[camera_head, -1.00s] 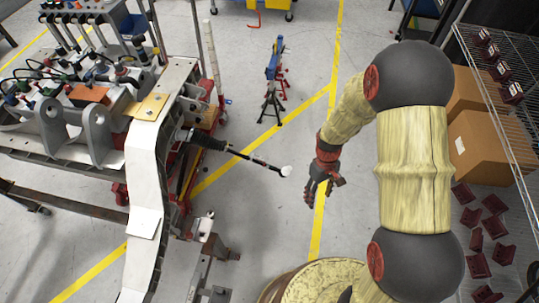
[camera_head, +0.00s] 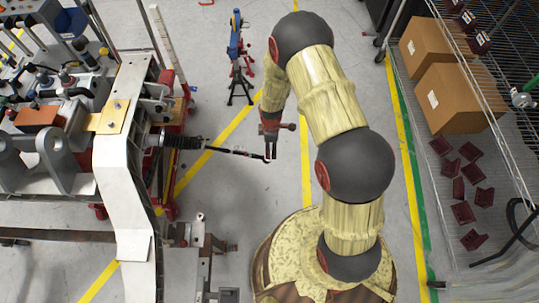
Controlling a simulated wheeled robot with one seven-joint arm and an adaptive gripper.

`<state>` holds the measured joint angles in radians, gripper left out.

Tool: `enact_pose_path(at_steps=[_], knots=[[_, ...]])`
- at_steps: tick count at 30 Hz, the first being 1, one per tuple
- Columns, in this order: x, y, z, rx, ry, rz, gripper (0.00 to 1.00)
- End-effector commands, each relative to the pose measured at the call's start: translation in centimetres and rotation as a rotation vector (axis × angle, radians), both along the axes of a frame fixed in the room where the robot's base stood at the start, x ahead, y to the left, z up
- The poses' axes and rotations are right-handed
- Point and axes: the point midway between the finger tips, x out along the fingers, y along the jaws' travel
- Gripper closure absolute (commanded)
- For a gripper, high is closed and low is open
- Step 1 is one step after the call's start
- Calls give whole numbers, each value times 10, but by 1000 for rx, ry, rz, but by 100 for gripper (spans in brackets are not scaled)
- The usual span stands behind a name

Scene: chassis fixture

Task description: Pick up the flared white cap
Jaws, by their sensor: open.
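The flared white cap (camera_head: 267,160) shows only as a small pale spot at the right end of a thin dark rod (camera_head: 235,151). The rod sticks out to the right from the chassis fixture. My gripper (camera_head: 270,156) points down at this end of the rod. Its fingers are open and lie at the cap, partly hiding it. I cannot tell whether they touch it or straddle it.
The white chassis rail (camera_head: 120,170) and its fixture fill the left. A blue stand (camera_head: 235,45) is on the floor beyond my gripper. Cardboard boxes (camera_head: 455,98) and dark red parts (camera_head: 462,188) lie on a wire rack at right. Grey floor is clear between.

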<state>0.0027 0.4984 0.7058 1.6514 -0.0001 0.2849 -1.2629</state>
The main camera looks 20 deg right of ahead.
Motion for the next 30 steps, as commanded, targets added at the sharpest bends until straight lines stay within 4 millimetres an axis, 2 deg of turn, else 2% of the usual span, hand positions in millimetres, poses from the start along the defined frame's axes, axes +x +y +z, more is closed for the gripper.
enact_pose_path(at_steps=[1, 8, 16, 24, 30], knots=[[-1, 0, -8, 0, 2, -1, 45], [-1, 1, -26, 0, 2, -2, 45], [-2, 2, -63, 0, 2, -3, 45], [-1, 2, -67, 0, 1, -4, 45], [-1, 2, -66, 0, 1, -4, 56]])
